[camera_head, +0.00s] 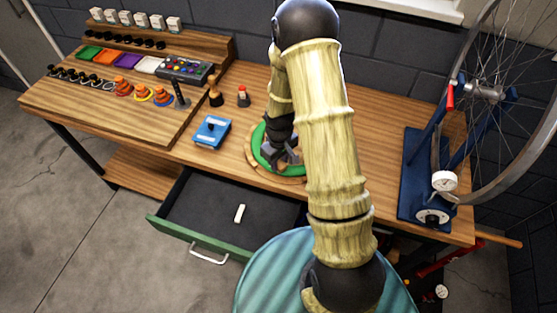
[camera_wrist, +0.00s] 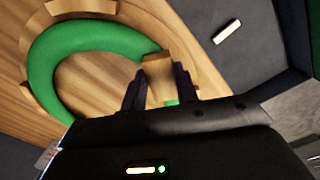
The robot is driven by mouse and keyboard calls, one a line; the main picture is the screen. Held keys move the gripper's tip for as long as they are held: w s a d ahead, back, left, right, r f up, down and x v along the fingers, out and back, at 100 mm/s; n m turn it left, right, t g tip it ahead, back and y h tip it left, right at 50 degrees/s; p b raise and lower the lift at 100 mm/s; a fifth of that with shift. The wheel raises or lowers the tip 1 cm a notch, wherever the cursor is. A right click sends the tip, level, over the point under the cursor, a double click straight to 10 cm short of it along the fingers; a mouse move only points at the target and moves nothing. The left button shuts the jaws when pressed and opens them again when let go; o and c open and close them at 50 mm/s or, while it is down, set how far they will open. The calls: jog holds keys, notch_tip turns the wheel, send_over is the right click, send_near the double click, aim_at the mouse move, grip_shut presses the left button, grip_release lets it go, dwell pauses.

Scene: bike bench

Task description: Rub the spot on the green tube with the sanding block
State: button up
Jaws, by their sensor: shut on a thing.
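The green tube (camera_head: 258,145) lies as a ring on the wooden bench, and part of it is hidden by my arm. In the wrist view the tube (camera_wrist: 45,65) curves from the top to the lower left. My gripper (camera_head: 283,156) is low over the ring. In the wrist view my gripper (camera_wrist: 160,72) is shut on a tan block, the sanding block (camera_wrist: 158,66), at the tube's right end as seen there. I cannot tell whether the block touches the tube. The spot on the tube cannot be made out.
An open drawer (camera_head: 180,222) below the bench holds a small white piece (camera_head: 239,213). A blue box (camera_head: 212,131) stands left of the ring. A blue wheel stand (camera_head: 412,180) with a bicycle wheel is at the right. A tool board (camera_head: 110,95) fills the left.

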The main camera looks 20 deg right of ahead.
jog(key=shift+w+a, duration=0.1)
jog(key=shift+w+a+f, duration=0.1)
jog(key=shift+w+a, duration=0.75)
jog(key=shift+a, duration=0.05)
jog(key=shift+s+d, duration=0.1)
jog(key=shift+d, duration=0.05)
jog(key=shift+s+d+f, duration=0.15)
jog(key=shift+s+d, duration=0.75)
jog(key=shift+s, duration=0.1)
jog(key=shift+s, duration=0.1)
jog(key=shift+a, duration=0.1)
dwell(0.3)
jog(key=shift+w+a, duration=0.9)
jog(key=shift+w, duration=0.2)
jog(key=shift+w+d, duration=0.1)
jog(key=shift+d, duration=0.1)
